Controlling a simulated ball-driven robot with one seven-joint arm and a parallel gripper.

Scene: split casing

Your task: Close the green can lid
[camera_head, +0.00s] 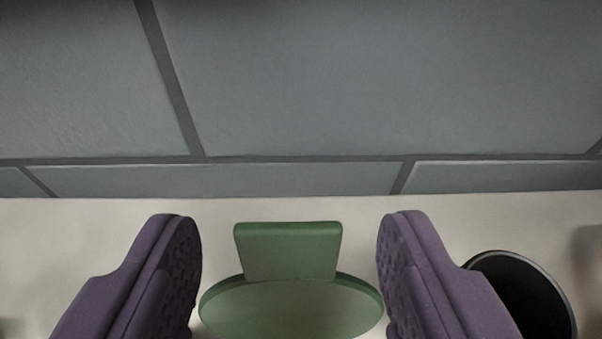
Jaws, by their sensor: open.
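The green can lid (291,308) shows at the bottom centre as a round disc, cut off by the lower edge of the picture. A flat green tab (288,251) rises at its far side. My gripper (289,235) is open, with one purple finger to the left of the lid and one to the right. The tab stands between the fingers, with a clear gap on each side. Any can body under the lid is out of view.
A black round opening with a pale rim (521,295), apparently a container, stands at the lower right, partly behind the right finger. A blurred object (588,260) is at the right edge. A pale surface (75,225) meets a grey tiled area (380,80).

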